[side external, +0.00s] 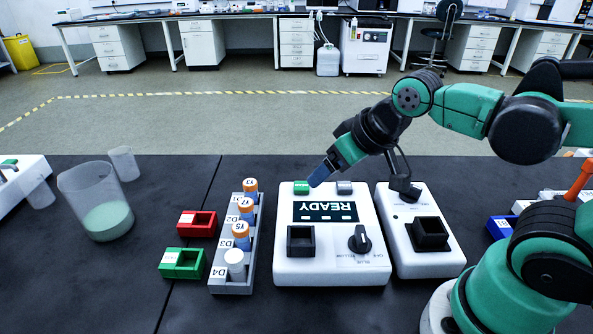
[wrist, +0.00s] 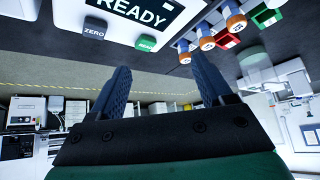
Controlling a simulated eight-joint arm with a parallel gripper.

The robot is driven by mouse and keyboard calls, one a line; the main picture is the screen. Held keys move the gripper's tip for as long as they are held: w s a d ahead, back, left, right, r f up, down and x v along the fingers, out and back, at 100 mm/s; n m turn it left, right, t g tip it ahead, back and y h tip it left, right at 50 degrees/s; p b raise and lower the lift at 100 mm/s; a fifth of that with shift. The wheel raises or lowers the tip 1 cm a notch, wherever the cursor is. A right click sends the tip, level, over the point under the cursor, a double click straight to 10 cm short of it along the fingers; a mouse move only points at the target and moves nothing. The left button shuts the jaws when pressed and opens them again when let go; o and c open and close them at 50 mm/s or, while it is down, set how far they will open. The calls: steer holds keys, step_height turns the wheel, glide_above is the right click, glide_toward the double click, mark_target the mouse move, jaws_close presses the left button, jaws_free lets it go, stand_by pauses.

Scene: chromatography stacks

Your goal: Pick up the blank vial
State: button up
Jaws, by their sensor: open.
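A grey rack (side external: 233,285) holds several upright vials in a row. The vial at its near end has a white cap (side external: 235,257), beside the mark D4; no label reading "blank" is legible. The others have orange caps, such as the far one (side external: 250,185). My gripper (side external: 320,175) hangs above the far part of the white READY instrument (side external: 332,268), right of the rack. In the wrist view my gripper (wrist: 160,63) is open and empty, with the instrument's green button (wrist: 146,43) beyond the fingers. Orange caps (wrist: 207,43) show there to the right; the white cap is not clear.
A red holder (side external: 197,223) and a green holder (side external: 182,263) lie left of the rack. A beaker (side external: 88,190) with pale green liquid stands farther left. A second white device (side external: 410,195) stands right of the instrument. Black bench between beaker and holders is clear.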

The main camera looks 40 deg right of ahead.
steer(key=w+a+m+g, duration=0.3)
steer(key=w+a+g, duration=0.1)
steer(key=a, duration=0.4)
steer(key=m+g, duration=0.3)
steer(key=m, duration=0.1)
glide_above(234, 255)
step_height(234, 255, down, 4)
steer(key=shift+d+f, duration=0.1)
steer(key=shift+f, duration=3)
jaws_close()
